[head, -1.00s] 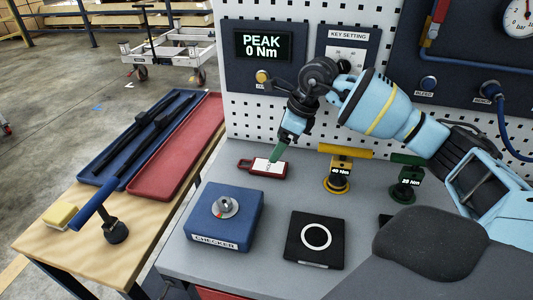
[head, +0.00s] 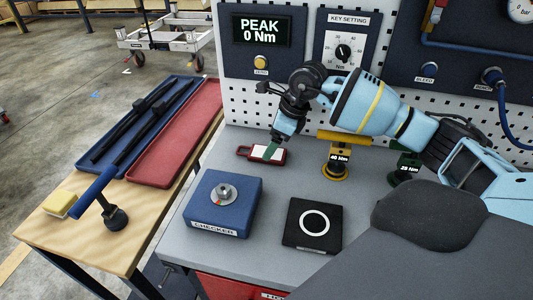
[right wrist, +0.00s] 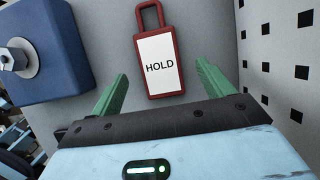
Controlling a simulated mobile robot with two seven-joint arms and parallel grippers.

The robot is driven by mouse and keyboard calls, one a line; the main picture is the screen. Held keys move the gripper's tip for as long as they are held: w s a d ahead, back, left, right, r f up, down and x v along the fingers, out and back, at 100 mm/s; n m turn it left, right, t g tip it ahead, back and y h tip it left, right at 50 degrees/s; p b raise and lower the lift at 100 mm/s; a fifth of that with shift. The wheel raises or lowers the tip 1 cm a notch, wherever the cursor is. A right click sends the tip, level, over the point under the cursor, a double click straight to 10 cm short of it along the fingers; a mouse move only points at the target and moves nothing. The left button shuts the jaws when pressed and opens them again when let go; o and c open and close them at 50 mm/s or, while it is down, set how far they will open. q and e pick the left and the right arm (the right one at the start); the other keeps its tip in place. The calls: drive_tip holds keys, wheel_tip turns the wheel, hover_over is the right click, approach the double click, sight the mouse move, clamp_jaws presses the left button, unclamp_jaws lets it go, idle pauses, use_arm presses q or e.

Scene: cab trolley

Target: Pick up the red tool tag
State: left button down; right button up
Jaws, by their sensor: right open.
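The red tool tag (head: 245,152) lies flat on the grey bench top, left of the yellow tool stand. In the right wrist view the tag (right wrist: 152,86) shows its red frame, handle loop and white label reading HOLD. My right gripper (head: 268,153) comes in from the right and is over the tag's right part in the head view. In the right wrist view its two green fingers (right wrist: 160,80) are spread wide, one on each side of the tag's lower end, with nothing between them gripped. My left gripper is not in view.
The blue checker box (head: 222,204) stands in front of the tag, with a black pad (head: 312,226) to its right. Yellow (head: 336,163) and green (head: 403,167) tool stands are on the right. The pegboard rises behind. A wooden table with blue and red trays (head: 176,130) is at left.

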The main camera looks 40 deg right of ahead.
drive_tip(key=shift+x, duration=1.6)
drive_tip(key=shift+s, duration=0.15)
drive_tip(key=shift+f, duration=0.15)
drive_tip(key=c, duration=1.1)
wheel_tip(320, 180, up, 10)
drive_tip(key=shift+r, duration=0.2)
